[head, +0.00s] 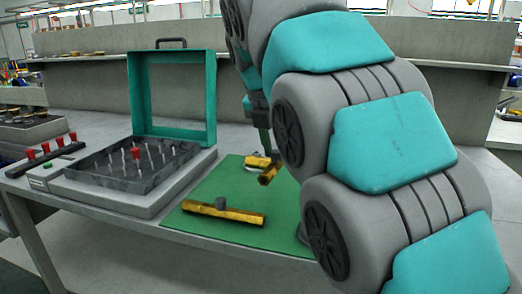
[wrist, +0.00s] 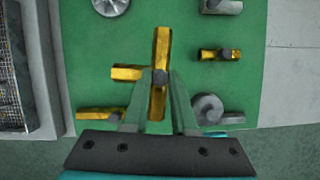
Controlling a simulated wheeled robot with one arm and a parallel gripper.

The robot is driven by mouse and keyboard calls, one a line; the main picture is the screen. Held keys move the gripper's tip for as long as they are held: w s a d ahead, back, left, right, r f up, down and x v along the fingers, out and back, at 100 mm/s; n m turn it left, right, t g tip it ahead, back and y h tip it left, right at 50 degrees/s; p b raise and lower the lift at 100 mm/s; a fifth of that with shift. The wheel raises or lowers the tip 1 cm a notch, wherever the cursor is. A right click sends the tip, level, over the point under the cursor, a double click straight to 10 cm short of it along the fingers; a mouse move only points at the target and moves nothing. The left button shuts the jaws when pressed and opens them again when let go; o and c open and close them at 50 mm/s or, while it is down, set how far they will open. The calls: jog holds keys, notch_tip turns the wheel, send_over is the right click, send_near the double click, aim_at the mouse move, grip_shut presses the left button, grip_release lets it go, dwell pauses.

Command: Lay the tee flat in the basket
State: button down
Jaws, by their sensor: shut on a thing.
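The brass tee (wrist: 159,76) is between my gripper's fingers (wrist: 162,82) in the wrist view, its long run pointing away from me and its branch to the left. My gripper is shut on it. In the head view the tee (head: 269,174) shows below my gripper (head: 265,150), over the green mat; I cannot tell its exact height. The dark basket (head: 97,192) sits to the left in an open case with thin upright pins and a red-topped part in it. A strip of its mesh (wrist: 17,70) shows in the wrist view.
A brass pipe with a grey knob (head: 222,212) lies on the green mat (head: 205,190). The teal lid (head: 172,132) stands upright behind the basket.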

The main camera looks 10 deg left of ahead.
aim_at(249, 157)
jog(key=shift+n, duration=0.7)
jog(key=a, duration=0.2)
jog(key=w+a+f, duration=0.1)
jog(key=a, duration=0.1)
jog(key=a+f, duration=0.1)
jog(key=a, duration=0.1)
jog(key=shift+w+f, duration=0.1)
jog(key=shift+w, duration=0.3)
jog(key=shift+d+f, duration=0.1)
jog(key=shift+f, duration=1)
jog(key=shift+f+b, duration=0.9)
jog(key=shift+f, duration=0.85)
jog(key=c, duration=0.6)
grip_release()
jog(key=shift+d+p+v, duration=0.15)
jog(key=shift+p+v, duration=0.1)
jog(key=shift+v, duration=1.7)
jog(key=shift+d+p+v, duration=0.1)
jog(key=shift+p+v, duration=0.15)
jog(key=shift+v, duration=1.75)
